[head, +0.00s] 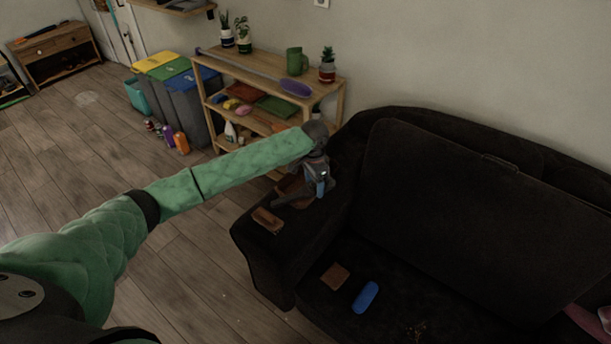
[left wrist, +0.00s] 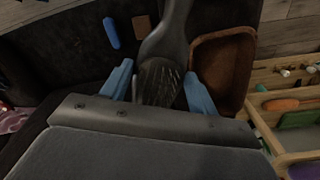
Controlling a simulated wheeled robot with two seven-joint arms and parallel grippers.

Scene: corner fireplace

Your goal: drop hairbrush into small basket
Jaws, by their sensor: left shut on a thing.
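My left gripper (head: 318,180) is over the sofa's left armrest, shut on a dark grey hairbrush (left wrist: 168,45). The left wrist view shows the brush's bristled head between the blue fingers (left wrist: 160,88), its handle pointing away. In the head view the dark handle (head: 287,202) sticks out to the left of the gripper. The small brown basket (head: 290,184) is on the armrest, partly hidden by the gripper and brush. In the left wrist view the basket (left wrist: 221,72) lies just right of the brush, and the part seen looks empty. My right gripper is not in view.
Another brown block (head: 335,276) and a blue object (head: 366,297) lie on the dark sofa seat (head: 430,290). A wooden shelf (head: 250,70) with plants and several objects stands behind the armrest.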

